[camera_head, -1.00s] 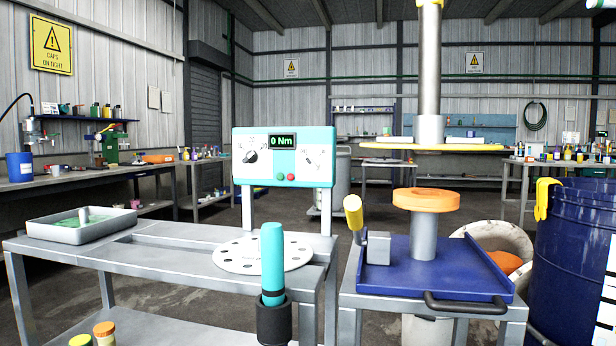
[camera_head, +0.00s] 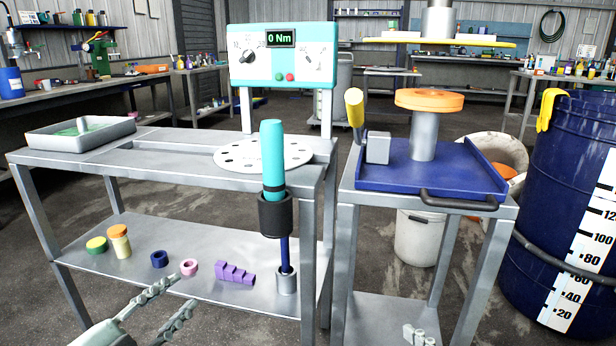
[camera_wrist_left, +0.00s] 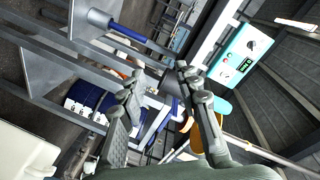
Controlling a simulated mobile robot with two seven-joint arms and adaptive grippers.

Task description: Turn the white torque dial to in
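A teal panel (camera_head: 282,85) stands on white posts behind the left bench, its screen reading 0 Nm. Its white face carries a black knob (camera_head: 246,57) at left and a small pale pointer dial (camera_head: 313,58) at right. Which of these is the white torque dial, I cannot tell; their markings are too small to read fully. My left gripper (camera_head: 183,293) is open and empty, low in front of the bench's lower shelf. The left wrist view shows its spread fingers (camera_wrist_left: 160,72) and the panel (camera_wrist_left: 230,60) beyond. My right gripper (camera_head: 419,336) shows only pale tips at the bottom edge.
A teal-handled tool (camera_head: 272,160) stands upright in front of the bench. A white disc with holes (camera_head: 240,157) lies on the benchtop. A blue tray (camera_head: 400,178) with an orange-topped post (camera_head: 424,135) stands right. A blue drum (camera_head: 560,190) is far right.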

